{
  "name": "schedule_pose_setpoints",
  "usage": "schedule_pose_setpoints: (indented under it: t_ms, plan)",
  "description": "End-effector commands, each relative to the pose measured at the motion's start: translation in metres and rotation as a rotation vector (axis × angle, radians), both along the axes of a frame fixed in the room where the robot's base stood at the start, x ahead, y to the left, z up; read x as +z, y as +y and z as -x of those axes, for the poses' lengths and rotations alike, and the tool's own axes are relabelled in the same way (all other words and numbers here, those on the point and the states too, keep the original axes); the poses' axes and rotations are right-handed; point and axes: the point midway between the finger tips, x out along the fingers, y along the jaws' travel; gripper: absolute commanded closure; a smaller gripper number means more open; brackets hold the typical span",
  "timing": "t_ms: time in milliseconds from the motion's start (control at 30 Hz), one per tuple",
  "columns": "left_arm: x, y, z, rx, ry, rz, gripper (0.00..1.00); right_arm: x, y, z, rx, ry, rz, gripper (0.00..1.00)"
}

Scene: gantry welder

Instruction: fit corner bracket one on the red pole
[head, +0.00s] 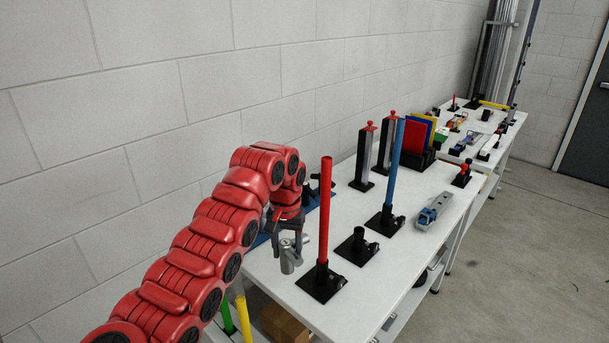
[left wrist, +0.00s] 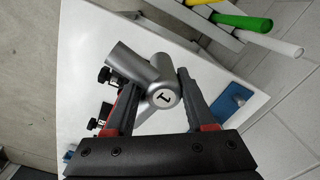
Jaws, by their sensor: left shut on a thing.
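The red pole (head: 325,205) stands upright in a black base near the front of the white table in the head view. My left gripper (head: 288,234) is just left of the pole and shut on the grey metal corner bracket (head: 288,258). The bracket hangs below the fingers, apart from the pole. In the left wrist view the bracket (left wrist: 150,76) sits between the fingers of the left gripper (left wrist: 160,98). It has tube sockets and a round end marked with a dark character that looks like a 1. My right gripper is out of view.
An empty black base (head: 357,246) and a blue pole (head: 396,165) stand right of the red pole. Two dark posts (head: 363,158) with red tops are behind. Green (head: 227,315) and yellow (head: 243,318) tubes are below the table's near edge.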

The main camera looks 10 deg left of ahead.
Motion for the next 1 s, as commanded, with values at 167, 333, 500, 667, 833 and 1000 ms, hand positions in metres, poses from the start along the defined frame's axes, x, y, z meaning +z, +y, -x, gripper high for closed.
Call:
schedule_pose_setpoints:
  t_ms: [167,333,500,667,833,1000]
  plan:
    - [-0.002,0.01,-0.006,0.019,-0.003,0.001,1.0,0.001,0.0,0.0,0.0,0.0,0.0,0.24]
    - [-0.014,0.046,-0.021,0.087,-0.005,0.004,1.0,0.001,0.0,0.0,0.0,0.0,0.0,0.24]
    - [-0.03,0.091,-0.03,0.166,-0.008,0.004,1.0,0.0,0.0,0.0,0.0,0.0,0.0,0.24]
    - [-0.046,0.124,-0.027,0.221,-0.004,0.002,1.0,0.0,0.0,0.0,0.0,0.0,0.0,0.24]
    - [-0.055,0.142,-0.023,0.25,0.0,0.001,1.0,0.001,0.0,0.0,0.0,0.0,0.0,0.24]
    - [-0.056,0.146,-0.022,0.255,0.0,0.0,1.0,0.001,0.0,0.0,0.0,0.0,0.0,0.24]
